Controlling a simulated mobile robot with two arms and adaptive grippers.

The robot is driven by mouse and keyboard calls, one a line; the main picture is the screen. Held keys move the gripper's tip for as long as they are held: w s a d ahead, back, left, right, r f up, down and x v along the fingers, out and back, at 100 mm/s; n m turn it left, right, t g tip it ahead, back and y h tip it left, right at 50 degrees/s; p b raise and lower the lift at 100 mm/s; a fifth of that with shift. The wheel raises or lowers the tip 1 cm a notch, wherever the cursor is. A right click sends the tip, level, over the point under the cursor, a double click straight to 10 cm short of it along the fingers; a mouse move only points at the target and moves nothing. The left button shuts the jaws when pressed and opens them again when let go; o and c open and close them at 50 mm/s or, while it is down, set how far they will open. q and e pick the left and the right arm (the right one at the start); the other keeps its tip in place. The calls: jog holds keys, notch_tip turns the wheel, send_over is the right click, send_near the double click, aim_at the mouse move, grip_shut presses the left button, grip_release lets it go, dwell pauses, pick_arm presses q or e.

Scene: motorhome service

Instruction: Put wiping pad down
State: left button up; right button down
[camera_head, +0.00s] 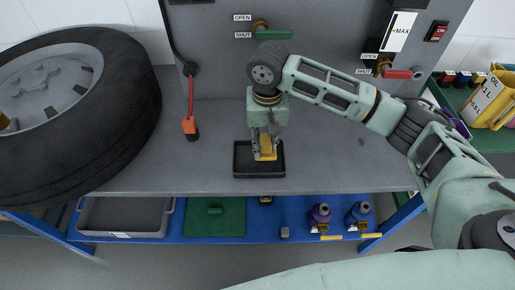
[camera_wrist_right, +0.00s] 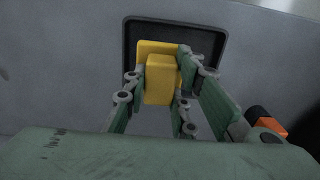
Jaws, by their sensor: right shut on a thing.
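The yellow wiping pad (camera_head: 266,153) is between the fingers of my right gripper (camera_head: 265,150). In the right wrist view the pad (camera_wrist_right: 160,78) shows a block-like grip on a wider plate, and my right gripper (camera_wrist_right: 163,90) is shut on the block. The black shallow tray (camera_head: 243,172) lies on the grey bench, right under the pad. The tray's dark rim (camera_wrist_right: 215,27) also shows behind the pad in the wrist view. I cannot tell whether the pad touches the tray floor.
A large wheel (camera_head: 120,110) fills the left. An orange connector (camera_head: 189,126) hangs on a red cable. Levers with OPEN and SHUT labels (camera_head: 272,34) are on the panel behind. A yellow oil jug (camera_head: 490,100) stands right. A blue shelf (camera_head: 265,220) lies below the bench (camera_head: 340,160).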

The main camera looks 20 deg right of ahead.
jog(key=shift+w+a+f, duration=0.45)
jog(key=shift+a+f, duration=0.05)
jog(key=shift+a, duration=0.3)
jog(key=shift+f, duration=0.35)
notch_tip(320, 180, down, 3)
jog(key=shift+f+p, duration=0.1)
jog(key=shift+p, duration=0.35)
jog(key=shift+f, duration=0.15)
jog(key=c, duration=1.5)
grip_release()
jog(key=shift+f, duration=0.1)
pick_arm(q)
jog(key=shift+s+a+r, duration=0.35)
jog(key=shift+s+r, duration=0.05)
jog(key=shift+r, duration=0.2)
pick_arm(e)
jog(key=shift+o, duration=0.2)
